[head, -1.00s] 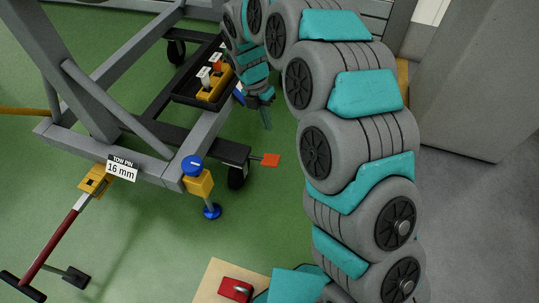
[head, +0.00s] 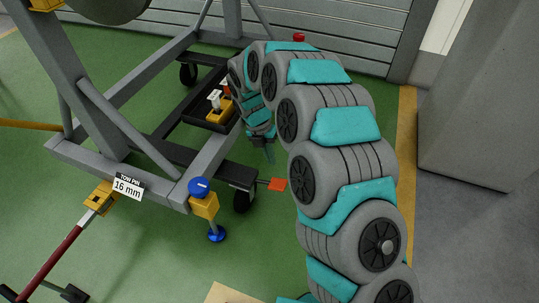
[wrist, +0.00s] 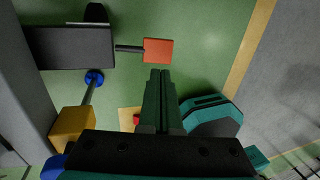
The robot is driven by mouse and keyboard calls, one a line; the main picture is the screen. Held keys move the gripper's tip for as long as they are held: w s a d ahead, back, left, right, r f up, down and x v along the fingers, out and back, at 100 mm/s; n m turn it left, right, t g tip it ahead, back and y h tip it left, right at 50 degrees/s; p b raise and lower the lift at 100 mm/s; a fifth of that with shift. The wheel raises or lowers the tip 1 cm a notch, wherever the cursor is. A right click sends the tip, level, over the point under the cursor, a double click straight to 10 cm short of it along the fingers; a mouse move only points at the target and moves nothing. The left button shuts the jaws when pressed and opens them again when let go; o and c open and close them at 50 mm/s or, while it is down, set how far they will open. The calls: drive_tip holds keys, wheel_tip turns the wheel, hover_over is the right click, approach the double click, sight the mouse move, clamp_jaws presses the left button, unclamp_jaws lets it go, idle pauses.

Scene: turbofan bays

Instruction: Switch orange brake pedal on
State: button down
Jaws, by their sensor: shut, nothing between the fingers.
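The orange brake pedal (head: 278,184) is a flat square plate on a short dark rod, sticking out to the right of the caster at the stand's near right corner. It also shows in the wrist view (wrist: 158,50), just beyond my fingertips and slightly left of them. My gripper (head: 270,158) points down above and behind the pedal in the head view. Its two fingers (wrist: 160,72) are together with nothing between them. They appear apart from the pedal, but the height between them is hard to judge.
The grey stand frame (head: 110,175) is left of my arm. A yellow block with a blue knob (head: 199,188) and blue foot stands at its corner. A black tray (head: 190,118) holds yellow parts. A red-handled tow bar (head: 50,262) lies left.

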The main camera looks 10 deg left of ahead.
sight(281, 184)
drive_tip(key=x, duration=1)
drive_tip(key=shift+d, duration=0.1)
drive_tip(key=shift+s+d+f+y, duration=0.15)
drive_tip(key=shift+d+f+y, duration=0.1)
drive_tip(key=shift+y, duration=0.15)
drive_tip(key=shift+d+f+y, duration=0.3)
drive_tip(key=shift+f+y, duration=0.5)
drive_tip(key=shift+y, duration=0.2)
drive_tip(key=shift+s+d+f+t+y+b, duration=0.1)
drive_tip(key=shift+d+f+t+y+b, duration=0.15)
drive_tip(key=shift+f+y, duration=0.5)
drive_tip(key=shift+f+y+b, duration=0.4)
drive_tip(key=shift+y+b, duration=0.05)
drive_tip(key=shift+b, duration=0.15)
drive_tip(key=shift+f+b, duration=0.35)
drive_tip(key=shift+b, duration=0.15)
drive_tip(key=shift+d+f, duration=0.1)
drive_tip(key=shift+f, duration=0.05)
